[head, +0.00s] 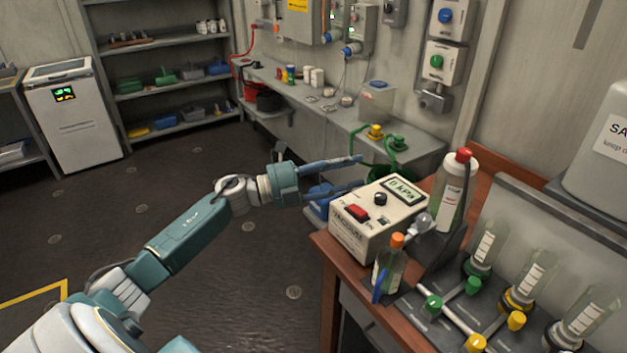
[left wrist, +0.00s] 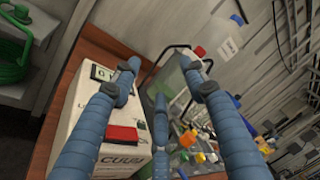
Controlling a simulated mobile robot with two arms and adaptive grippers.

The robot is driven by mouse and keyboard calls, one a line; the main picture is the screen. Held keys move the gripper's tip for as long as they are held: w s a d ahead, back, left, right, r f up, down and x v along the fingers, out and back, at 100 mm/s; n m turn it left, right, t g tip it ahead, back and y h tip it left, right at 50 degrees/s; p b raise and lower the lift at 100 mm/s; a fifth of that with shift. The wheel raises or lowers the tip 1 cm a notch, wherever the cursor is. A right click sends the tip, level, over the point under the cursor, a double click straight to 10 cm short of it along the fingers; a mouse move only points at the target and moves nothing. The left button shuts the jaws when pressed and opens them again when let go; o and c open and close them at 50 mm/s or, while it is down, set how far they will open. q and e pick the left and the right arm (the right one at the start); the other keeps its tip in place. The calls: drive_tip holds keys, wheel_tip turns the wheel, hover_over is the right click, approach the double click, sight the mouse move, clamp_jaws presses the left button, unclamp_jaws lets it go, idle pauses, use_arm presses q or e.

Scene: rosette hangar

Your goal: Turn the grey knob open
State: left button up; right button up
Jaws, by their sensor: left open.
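A pale grey round piece (head: 424,222), which looks like the grey knob, sits beside the right side of the cream vacuum box (head: 352,240), above a dark stand. I cannot tell how far it is turned. My left gripper (head: 361,172) is open and empty, its blue fingers reaching over the back left of the box, apart from the knob. In the left wrist view the spread fingers of my left gripper (left wrist: 160,75) frame the box (left wrist: 88,152) and bottles; I cannot pick out the knob there. My right gripper is not in view.
An orange-capped bottle (head: 388,265) and a red-capped bottle (head: 457,190) stand close to the knob. A rack with green and yellow knobs (head: 473,285) and glass flasks fills the right of the wooden table (head: 325,247). The floor left of the table is clear.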

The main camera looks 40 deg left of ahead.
use_arm(q)
drive_tip(key=w+a+f+n+t+y, duration=0.3)
drive_tip(key=a+f+n+y, duration=0.6)
drive_tip(key=a+n, duration=0.3)
drive_tip(key=shift+w+a+f+n, duration=0.35)
drive_tip(key=shift+f+n, duration=0.4)
drive_tip(key=shift+n, duration=0.15)
